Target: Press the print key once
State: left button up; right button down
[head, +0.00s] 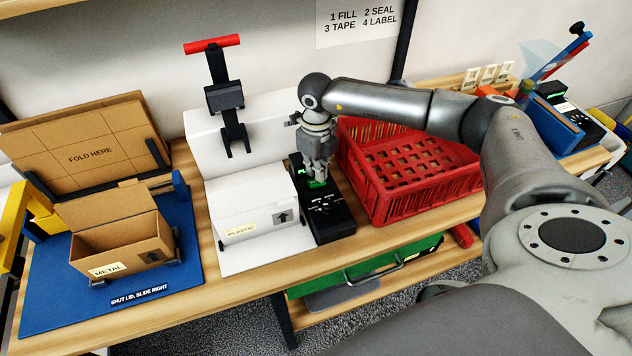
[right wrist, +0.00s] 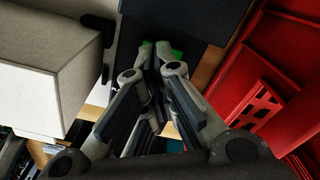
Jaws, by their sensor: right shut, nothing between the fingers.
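A black label printer (head: 331,218) stands on the bench between the white box and the red crate. A green key (head: 316,183) shows on its top. My right gripper (head: 318,178) is shut and empty, pointing down with its fingertips at the green key. In the right wrist view the fingertips (right wrist: 155,58) overlap the green key (right wrist: 176,53), of which only bits show at the sides. I cannot tell whether the fingertips touch the key or how far it is pressed. My left gripper is not in view.
A white box (head: 252,208) labelled PLASTIC stands close left of the printer, under a red-handled press (head: 212,44). A red crate (head: 405,170) stands close on the right. An open cardboard box (head: 122,240) labelled METAL sits on a blue mat (head: 60,295) further left.

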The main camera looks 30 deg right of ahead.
aim_at(316, 181)
dwell(0.4)
jog(key=shift+f+b, duration=0.95)
jog(key=shift+f, duration=0.25)
dwell(0.6)
jog(key=shift+r+p, duration=2.2)
jog(key=shift+r, duration=1.35)
